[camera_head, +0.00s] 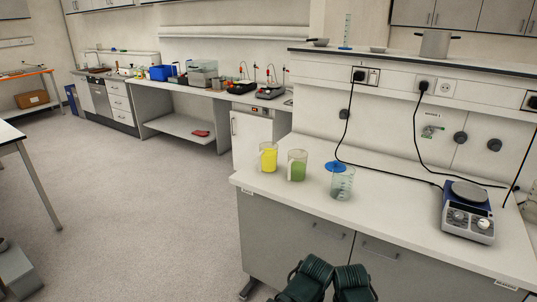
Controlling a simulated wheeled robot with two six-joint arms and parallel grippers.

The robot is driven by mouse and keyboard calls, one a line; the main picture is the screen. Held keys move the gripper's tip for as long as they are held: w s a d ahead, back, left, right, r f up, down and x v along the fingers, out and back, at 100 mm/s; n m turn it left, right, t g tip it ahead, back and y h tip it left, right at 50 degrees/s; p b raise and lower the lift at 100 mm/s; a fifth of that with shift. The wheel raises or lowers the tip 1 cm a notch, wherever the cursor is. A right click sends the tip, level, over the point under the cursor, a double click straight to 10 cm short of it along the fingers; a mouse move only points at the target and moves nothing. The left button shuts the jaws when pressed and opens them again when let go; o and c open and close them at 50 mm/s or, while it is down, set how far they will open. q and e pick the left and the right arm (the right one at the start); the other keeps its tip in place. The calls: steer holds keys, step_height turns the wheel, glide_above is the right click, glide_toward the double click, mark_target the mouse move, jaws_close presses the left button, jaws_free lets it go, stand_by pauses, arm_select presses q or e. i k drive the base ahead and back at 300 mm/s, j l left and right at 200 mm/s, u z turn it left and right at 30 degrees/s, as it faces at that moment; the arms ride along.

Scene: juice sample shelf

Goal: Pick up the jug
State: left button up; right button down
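A clear jug with yellow liquid (268,158) stands upright on the white counter (395,228), near its left end. A jug with green liquid (297,166) stands just to its right. A clear graduated beaker (343,184) is further right, nearer the front edge. The task does not say which vessel is the jug. Two dark green ridged parts of mine show at the bottom edge, which seem to be my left gripper (307,280) and my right gripper (353,284). They are low in front of the counter, apart from all vessels. Their fingertips cannot be made out.
A blue round piece (335,166) is beside the beaker's rim. A hotplate (468,211) stands at the counter's right, with black cables running to wall sockets. A shelf (410,57) with a pot (435,44) is above. The counter between beaker and hotplate is clear.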

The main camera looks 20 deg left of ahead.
mark_target(267, 156)
steer(key=i+j, duration=0.2)
steer(key=j, duration=0.2)
steer(key=i+j+z, duration=0.1)
steer(key=j, duration=0.35)
steer(key=i+j+z, duration=0.1)
steer(key=i+j, duration=0.15)
steer(key=j, duration=0.15)
steer(key=i+j, duration=0.15)
steer(key=j, duration=0.3)
steer(key=i+j+z, duration=0.1)
steer(key=j, duration=0.35)
steer(key=i+j, duration=0.2)
steer(key=j, duration=0.25)
steer(key=i+j+z, duration=0.15)
steer(key=j, duration=0.3)
steer(key=i+j, duration=0.1)
steer(key=j, duration=0.4)
